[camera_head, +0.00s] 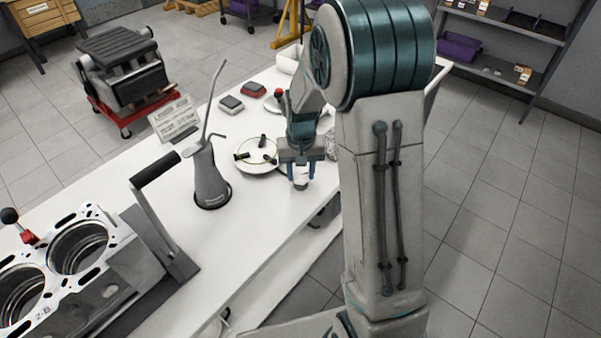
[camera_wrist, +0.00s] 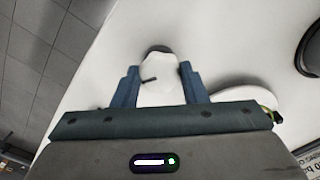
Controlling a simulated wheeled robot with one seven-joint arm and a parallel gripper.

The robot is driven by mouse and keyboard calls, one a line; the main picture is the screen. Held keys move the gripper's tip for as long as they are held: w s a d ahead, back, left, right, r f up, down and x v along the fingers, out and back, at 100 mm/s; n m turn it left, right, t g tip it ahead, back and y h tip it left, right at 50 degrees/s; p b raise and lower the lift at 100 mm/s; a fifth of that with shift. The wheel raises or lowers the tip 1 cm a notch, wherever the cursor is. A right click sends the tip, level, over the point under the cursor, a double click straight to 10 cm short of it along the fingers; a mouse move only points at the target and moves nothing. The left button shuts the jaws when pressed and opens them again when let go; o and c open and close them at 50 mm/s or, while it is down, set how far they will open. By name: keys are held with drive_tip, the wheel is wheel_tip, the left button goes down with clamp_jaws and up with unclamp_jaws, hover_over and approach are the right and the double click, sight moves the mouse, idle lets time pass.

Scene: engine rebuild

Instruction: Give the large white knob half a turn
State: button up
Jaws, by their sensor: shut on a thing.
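The large white knob (camera_head: 300,176) is at the front edge of the white bench, below my wrist. In the wrist view the white knob (camera_wrist: 160,88) sits between my two blue fingers and has a short dark mark on it. My gripper (camera_head: 300,181) points down at it and is shut on it; the gripper also shows in the wrist view (camera_wrist: 159,82). The knob's lower part and mount are largely hidden by the fingers and the gripper body.
A white plate (camera_head: 258,167) with dark pieces stands just left of my gripper. A grey oil can (camera_head: 207,178) with a tall spout is further left. A black-handled lever (camera_head: 155,200) and an engine block (camera_head: 75,275) fill the near left. Bench between is clear.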

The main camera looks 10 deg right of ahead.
sight(301, 174)
drive_tip(key=n, duration=0.6)
drive_tip(key=shift+n, duration=0.3)
drive_tip(key=n, duration=0.5)
drive_tip(key=shift+d+r, duration=0.1)
drive_tip(key=n+p, duration=0.3)
drive_tip(key=n, duration=0.3)
drive_tip(key=shift+w+r+n, duration=0.1)
drive_tip(key=shift+n, duration=0.3)
drive_tip(key=n+p, duration=0.3)
drive_tip(key=n, duration=0.2)
drive_tip(key=shift+w, duration=0.1)
drive_tip(key=shift+n+p, duration=0.3)
drive_tip(key=o, duration=1)
wheel_tip(301, 174, up, 14)
drive_tip(key=shift+f, duration=0.25)
